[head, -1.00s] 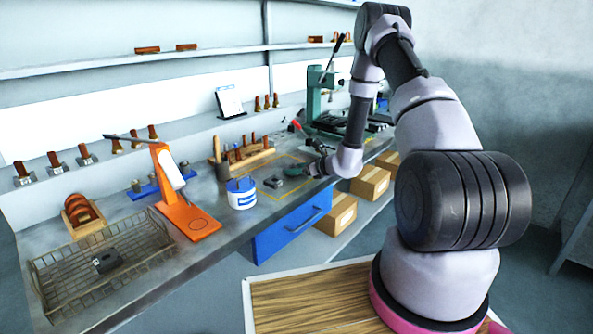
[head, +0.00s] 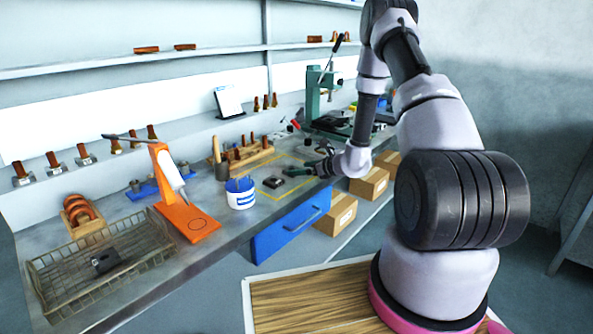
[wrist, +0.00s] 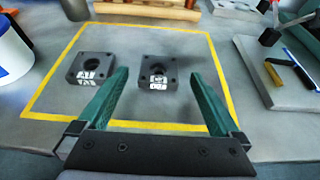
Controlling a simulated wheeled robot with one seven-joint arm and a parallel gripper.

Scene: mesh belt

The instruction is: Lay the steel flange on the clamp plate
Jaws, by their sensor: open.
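Two dark square flange-like blocks with a central bore and corner holes lie flat inside a yellow outline on the bench. One (wrist: 158,73) shows between my fingertips in the wrist view, the other (wrist: 90,67) to its left. I cannot tell for sure which is the task's steel flange. In the head view they are the right block (head: 297,171) and left block (head: 272,182). My gripper (wrist: 158,74) is open and empty, its green fingers framing the right block without visible contact. A pale plate (wrist: 235,8), perhaps the clamp plate, is cut off at the wrist view's top.
A white-and-blue tub (head: 241,193) stands left of the outline. A wooden rack (head: 247,157) is behind it. A green press (head: 318,100) stands at the back right.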

